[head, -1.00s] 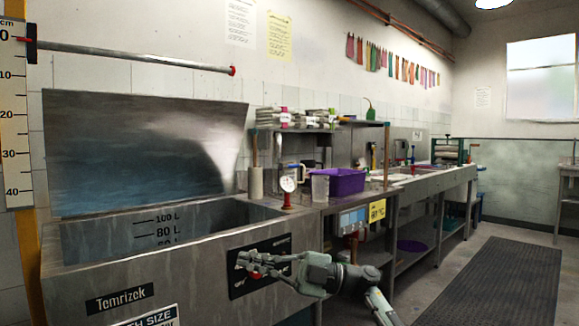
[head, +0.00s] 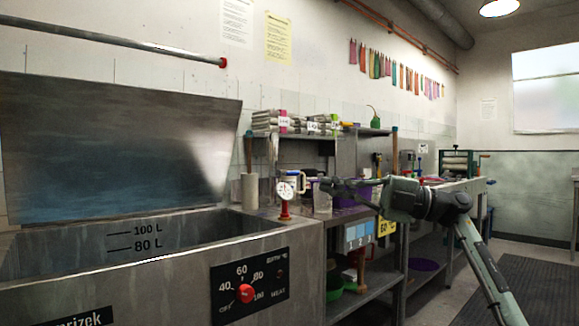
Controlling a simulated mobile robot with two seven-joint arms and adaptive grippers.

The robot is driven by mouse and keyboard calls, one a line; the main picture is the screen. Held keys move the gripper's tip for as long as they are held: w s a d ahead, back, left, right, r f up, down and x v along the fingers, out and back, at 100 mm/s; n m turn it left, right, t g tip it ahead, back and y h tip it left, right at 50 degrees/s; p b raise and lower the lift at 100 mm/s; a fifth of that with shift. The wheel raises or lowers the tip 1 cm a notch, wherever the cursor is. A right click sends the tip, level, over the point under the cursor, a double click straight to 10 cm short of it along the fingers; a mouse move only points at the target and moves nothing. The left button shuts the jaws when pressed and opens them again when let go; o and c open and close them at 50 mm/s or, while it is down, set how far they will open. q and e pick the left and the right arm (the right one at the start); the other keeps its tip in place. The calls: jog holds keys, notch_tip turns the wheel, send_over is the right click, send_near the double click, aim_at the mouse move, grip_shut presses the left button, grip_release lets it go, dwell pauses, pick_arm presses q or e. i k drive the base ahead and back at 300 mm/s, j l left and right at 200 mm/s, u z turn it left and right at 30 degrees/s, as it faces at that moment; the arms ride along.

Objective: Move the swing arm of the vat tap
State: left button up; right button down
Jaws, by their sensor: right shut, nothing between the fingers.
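The swing arm of the vat tap (head: 120,43) is a long grey pipe with a red tip. It reaches in from the left edge, above the vat (head: 150,285) and in front of the white wall. Its left end is outside the picture. My right gripper (head: 328,187) is shut and empty. It is raised, pointing left, and shows in front of the counter, to the right of and lower than the pipe's red tip, well apart from it. My left gripper is not in view.
The vat's upright metal lid (head: 110,145) stands behind the basin. A cluttered shelf (head: 310,133) is behind. A dark floor mat (head: 515,285) lies at right.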

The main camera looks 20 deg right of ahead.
aim_at(273, 136)
jog(key=i+l, duration=0.5)
jog(key=i, duration=0.15)
jog(key=i+l, duration=0.55)
jog(key=i, duration=0.15)
